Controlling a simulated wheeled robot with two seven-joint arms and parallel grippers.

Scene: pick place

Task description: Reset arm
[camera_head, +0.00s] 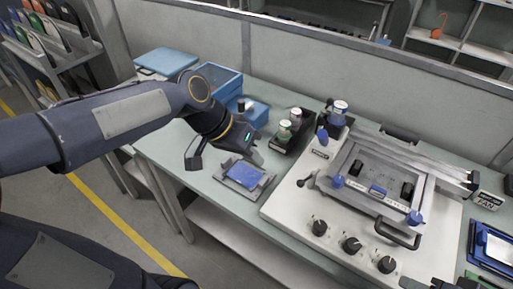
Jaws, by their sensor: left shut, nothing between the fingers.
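My left arm comes in from the left, and its dark gripper (254,156) hangs over the workbench (205,172). The gripper is shut and empty. Its fingertips are just above the far edge of a small grey tray with a blue pad (243,179); I cannot tell whether they touch it. Dark parts at the bottom right edge may be my right gripper (440,284), cut off by the frame, so its jaws cannot be made out.
A white machine (282,205) with knobs and a metal frame fills the bench's right side. A black holder with jars (290,130), a blue bin (222,80) and a blue box (252,110) stand behind the gripper. A grey partition (300,60) rises behind the bench.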

